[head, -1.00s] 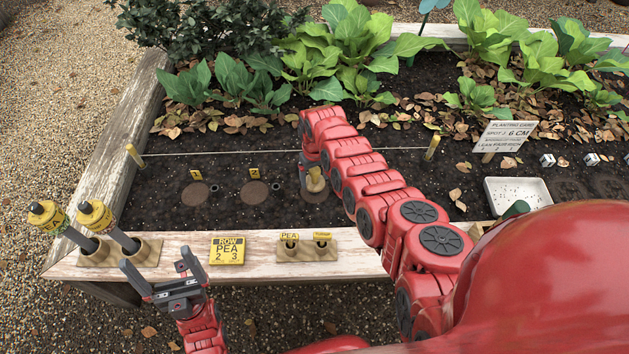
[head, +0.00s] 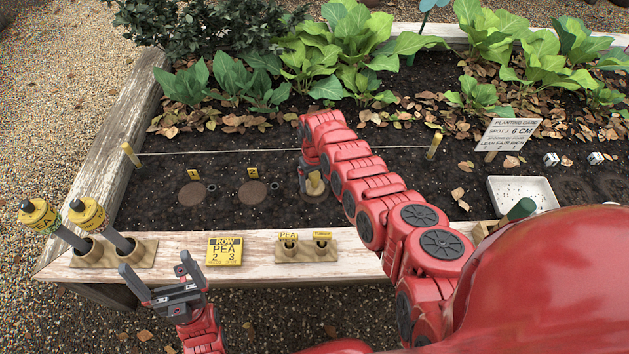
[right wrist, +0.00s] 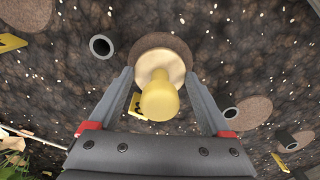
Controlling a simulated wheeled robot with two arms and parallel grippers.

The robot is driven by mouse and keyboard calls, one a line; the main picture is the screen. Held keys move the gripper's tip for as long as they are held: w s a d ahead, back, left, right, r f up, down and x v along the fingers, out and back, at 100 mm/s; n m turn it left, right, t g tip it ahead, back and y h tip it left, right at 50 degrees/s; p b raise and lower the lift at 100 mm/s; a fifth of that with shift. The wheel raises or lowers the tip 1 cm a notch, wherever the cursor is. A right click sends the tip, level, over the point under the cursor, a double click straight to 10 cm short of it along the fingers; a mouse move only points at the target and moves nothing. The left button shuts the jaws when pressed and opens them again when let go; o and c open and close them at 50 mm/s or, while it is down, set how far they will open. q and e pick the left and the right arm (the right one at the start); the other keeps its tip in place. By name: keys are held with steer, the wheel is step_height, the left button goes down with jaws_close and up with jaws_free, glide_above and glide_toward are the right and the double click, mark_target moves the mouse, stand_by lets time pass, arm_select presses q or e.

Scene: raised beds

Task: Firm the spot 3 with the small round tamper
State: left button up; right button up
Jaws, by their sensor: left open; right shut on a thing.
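The small round tamper has a pale yellow knob and a round, pale base (right wrist: 160,66). My right gripper (head: 312,180) is shut on it at the third patch in the bed; in the right wrist view its fingers (right wrist: 162,98) flank the knob. The brown round patch of spot 3 (right wrist: 135,42) shows around the base, which looks down on or just over it; exact contact is hard to tell. A yellow tag (right wrist: 135,106) is partly hidden by the knob. My left gripper (head: 176,285) is open and empty in front of the bed's front board.
Spots 1 (head: 192,194) and 2 (head: 254,193) lie to the left, with small dark holes beside them. The front board (head: 180,245) carries two yellow-topped tools in a holder (head: 88,255), a ROW PEA sign (head: 225,251) and a two-cup block (head: 306,250). A white tray (head: 540,190) stands right.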

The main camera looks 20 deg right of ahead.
mark_target(314, 173)
steer(key=shift+f+b, duration=0.55)
stand_by(0.5)
stand_by(0.5)
step_height(314, 173, up, 7)
steer(key=p, duration=0.7)
